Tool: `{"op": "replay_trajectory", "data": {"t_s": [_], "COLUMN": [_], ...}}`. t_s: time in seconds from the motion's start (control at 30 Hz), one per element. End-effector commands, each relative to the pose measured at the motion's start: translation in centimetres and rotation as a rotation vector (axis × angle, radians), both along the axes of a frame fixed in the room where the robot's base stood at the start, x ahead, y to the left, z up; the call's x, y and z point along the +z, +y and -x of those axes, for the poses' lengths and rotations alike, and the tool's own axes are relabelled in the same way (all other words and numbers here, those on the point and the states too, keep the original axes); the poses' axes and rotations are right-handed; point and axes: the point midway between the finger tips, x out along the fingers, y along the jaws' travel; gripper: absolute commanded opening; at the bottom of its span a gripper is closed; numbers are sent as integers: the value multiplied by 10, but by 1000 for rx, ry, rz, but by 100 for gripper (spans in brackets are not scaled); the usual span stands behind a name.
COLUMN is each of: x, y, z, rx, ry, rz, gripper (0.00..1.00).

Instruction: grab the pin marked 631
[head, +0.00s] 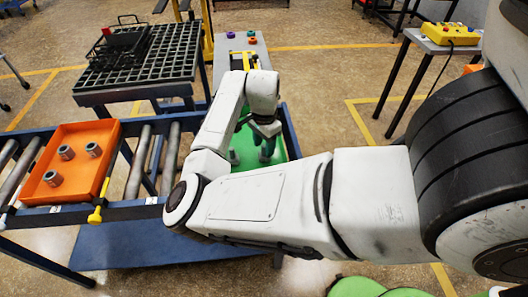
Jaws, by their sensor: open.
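Three grey pins stand in the orange tray (106,134) on the left: one at the upper left (66,152), one at the upper right (93,149) and one at the lower left (53,178). Another grey pin (234,157) shows in the green tray (245,163), partly hidden by my arm. No number can be read on any pin, so I cannot tell which is marked 631. My gripper (266,141) is open, pointing down over the green tray, to the right of that pin. My arm hides much of this tray, and the fingertips are hard to make out.
The orange tray rests on a roller conveyor (143,160) with a yellow-handled tool (97,212) at its side. A black grid table (140,62) stands behind. A small table with coloured buttons (240,45) is beyond my gripper. A yellow control box (450,34) sits on a table at right.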

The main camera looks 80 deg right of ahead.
Motion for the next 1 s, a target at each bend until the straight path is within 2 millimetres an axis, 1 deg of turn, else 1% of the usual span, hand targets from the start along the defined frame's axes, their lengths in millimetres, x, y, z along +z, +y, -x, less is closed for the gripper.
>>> {"op": "replay_trajectory", "data": {"t_s": [0.1, 0.2, 0.43, 0.9, 0.93, 1.0], "x": [-13, -19, -20, -19, -19, -19], "y": [1, 0, 0, 0, 0, 0], "z": [0, 0, 0, 0, 0, 0], "rx": [2, 1, 0, 0, 0, 0], "ry": [1, 0, 0, 0, 0, 0], "rz": [-2, 0, 0, 0, 0, 0], "gripper": [48, 48, 48, 3, 0, 0]}}
